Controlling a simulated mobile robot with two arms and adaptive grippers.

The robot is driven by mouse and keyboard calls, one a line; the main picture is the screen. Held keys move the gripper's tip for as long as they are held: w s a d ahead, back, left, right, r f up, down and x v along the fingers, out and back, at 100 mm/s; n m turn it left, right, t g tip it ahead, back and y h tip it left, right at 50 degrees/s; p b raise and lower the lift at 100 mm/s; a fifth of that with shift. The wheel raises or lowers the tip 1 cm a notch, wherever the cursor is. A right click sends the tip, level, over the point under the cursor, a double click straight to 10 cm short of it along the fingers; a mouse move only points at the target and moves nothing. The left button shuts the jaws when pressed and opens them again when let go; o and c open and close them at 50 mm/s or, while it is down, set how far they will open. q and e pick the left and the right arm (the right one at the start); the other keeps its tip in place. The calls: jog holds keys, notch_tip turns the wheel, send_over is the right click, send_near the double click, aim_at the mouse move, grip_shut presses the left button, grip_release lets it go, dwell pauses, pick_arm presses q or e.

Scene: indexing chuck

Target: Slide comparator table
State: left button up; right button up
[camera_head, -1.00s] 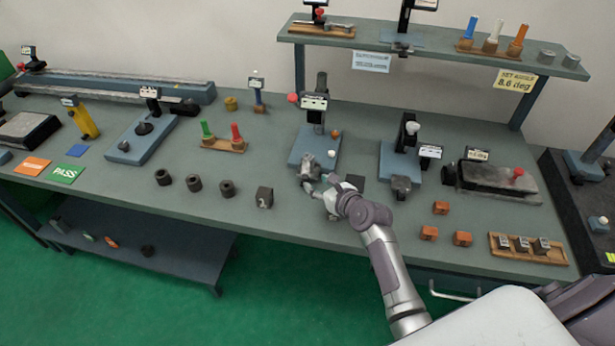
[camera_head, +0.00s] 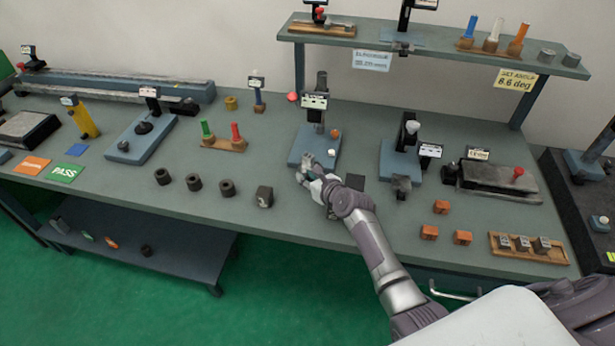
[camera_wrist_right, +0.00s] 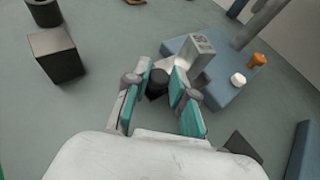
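The comparator is a blue base (camera_head: 303,149) with a column and a small display (camera_head: 314,102), near the middle of the bench. In the right wrist view, its base (camera_wrist_right: 222,88) carries a grey block (camera_wrist_right: 197,50), with a dark round knob (camera_wrist_right: 157,83) in front. My right gripper (camera_head: 304,170) is at the front of this base. In the right wrist view, its two teal-padded fingers (camera_wrist_right: 160,80) stand apart with the dark knob between their tips. I cannot tell whether either pad touches it. My left gripper is not in view.
A dark block (camera_head: 264,197) and several dark rings (camera_head: 195,183) stand to the left. A white knob (camera_wrist_right: 238,79) and an orange knob (camera_wrist_right: 257,60) are on the comparator base. A second blue-based gauge (camera_head: 397,160) stands to the right. Orange blocks (camera_head: 441,207) lie at the front right.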

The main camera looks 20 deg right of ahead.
aim_at(314, 157)
grip_shut()
jog(key=w+d+b, duration=0.1)
jog(key=w, duration=0.1)
jog(key=w+d+b, duration=0.2)
jog(key=w, duration=0.1)
jog(key=w+d+b, duration=0.2)
jog(key=shift+w+f, duration=0.2)
jog(key=shift+w+d+r, duration=0.1)
jog(key=shift+r, duration=0.25)
